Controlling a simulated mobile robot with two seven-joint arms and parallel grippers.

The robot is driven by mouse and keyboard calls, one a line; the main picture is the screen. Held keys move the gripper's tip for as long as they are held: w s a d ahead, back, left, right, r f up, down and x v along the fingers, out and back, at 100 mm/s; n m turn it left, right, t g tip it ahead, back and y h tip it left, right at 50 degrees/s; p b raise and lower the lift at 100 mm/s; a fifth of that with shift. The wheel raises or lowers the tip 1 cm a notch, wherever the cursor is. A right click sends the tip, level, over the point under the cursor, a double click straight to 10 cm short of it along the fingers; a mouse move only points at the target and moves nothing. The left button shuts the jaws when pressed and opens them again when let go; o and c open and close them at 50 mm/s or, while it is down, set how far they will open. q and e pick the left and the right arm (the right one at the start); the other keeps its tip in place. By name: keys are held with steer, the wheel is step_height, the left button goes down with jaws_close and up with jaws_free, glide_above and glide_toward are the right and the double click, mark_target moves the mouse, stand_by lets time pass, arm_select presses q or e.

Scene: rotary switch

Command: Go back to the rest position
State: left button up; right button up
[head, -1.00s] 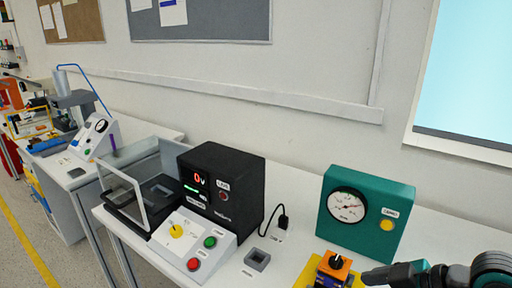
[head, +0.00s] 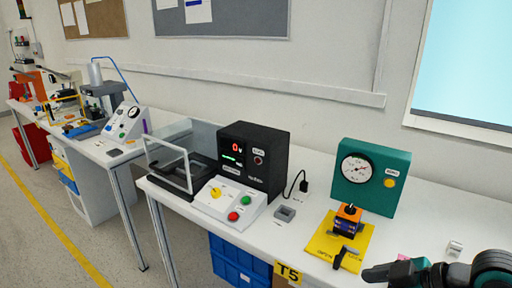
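The rotary switch, an orange and dark block (head: 348,218) with a knob on top, stands upright on a yellow plate (head: 322,246) on the white bench. A dark lever-like part (head: 345,256) is at the plate's front. My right gripper (head: 374,273) enters at the lower right, dark and seen from the side. It is in front of the plate in the picture, apart from the switch. Its finger gap is hidden, and I see nothing held in it. My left gripper is not in view.
A green gauge box (head: 368,178) stands behind the switch. A black meter box (head: 253,160) and a sloped button panel (head: 230,203) stand to the left. A small grey socket block (head: 285,214) lies between. Blue crates (head: 238,262) are under the bench. Floor is free at left.

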steer(key=s+f+m+t+h, duration=0.2)
steer(key=s+f+m+t, duration=0.1)
steer(key=f, duration=0.6)
steer(key=s+a+f+m+t+h, duration=0.1)
steer(key=f+m, duration=0.4)
steer(key=f, duration=0.5)
steer(key=shift+s+a+f+m+t+h, duration=0.3)
steer(key=shift+s+t+h, duration=0.6)
steer(key=shift+s+h, duration=0.3)
